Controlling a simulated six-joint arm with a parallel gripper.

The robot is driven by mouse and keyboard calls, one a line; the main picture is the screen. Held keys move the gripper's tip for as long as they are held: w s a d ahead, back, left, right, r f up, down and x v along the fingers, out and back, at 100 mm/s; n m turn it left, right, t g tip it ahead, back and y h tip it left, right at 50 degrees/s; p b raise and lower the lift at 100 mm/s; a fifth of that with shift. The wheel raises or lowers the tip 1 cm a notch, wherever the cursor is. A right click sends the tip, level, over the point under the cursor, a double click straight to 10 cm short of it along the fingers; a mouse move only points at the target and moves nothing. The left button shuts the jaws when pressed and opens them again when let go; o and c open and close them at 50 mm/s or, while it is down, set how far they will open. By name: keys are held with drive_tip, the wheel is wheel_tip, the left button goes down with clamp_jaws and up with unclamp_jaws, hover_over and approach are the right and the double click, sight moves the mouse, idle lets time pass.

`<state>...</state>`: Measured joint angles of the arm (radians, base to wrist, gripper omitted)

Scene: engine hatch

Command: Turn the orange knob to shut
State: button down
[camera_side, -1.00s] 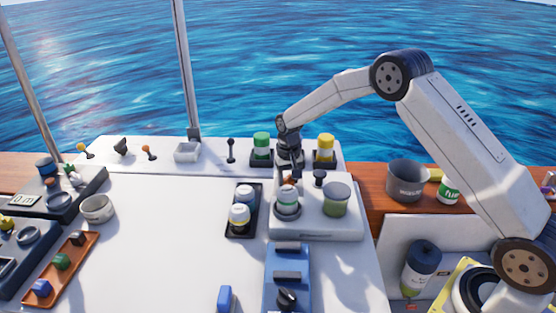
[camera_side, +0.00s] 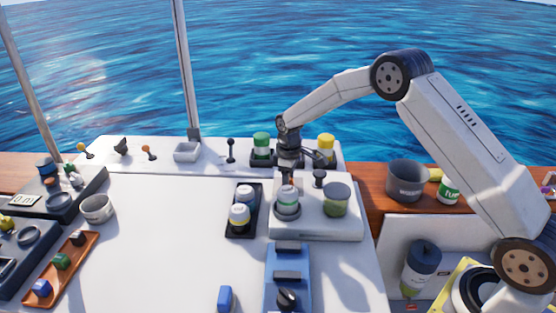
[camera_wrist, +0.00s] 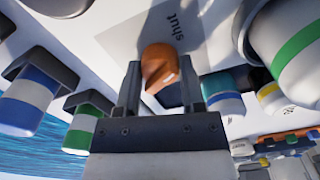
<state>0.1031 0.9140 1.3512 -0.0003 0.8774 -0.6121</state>
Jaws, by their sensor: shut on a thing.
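The orange knob (camera_wrist: 158,62) sits between the two fingers of my gripper (camera_wrist: 161,85) in the wrist view, and the fingers are shut on it. The word "shut" is printed on a grey label (camera_wrist: 178,22) just above the knob in the wrist view, close to its upper edge. I cannot tell exactly where the knob points. In the side view my gripper (camera_side: 288,172) points down at the back of the raised white panel (camera_side: 345,230), and the knob is hidden there.
A jar with a green lid (camera_side: 262,143) and one with a yellow lid (camera_side: 326,146) stand close behind my gripper. The white deck at left is largely clear.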

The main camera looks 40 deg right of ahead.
drive_tip(key=shift+w+r+n, duration=0.1)
drive_tip(key=shift+n, duration=1.5)
drive_tip(key=shift+c, duration=1)
unclamp_jaws()
drive_tip(key=shift+r, duration=3.9)
drive_tip(key=shift+a, duration=0.1)
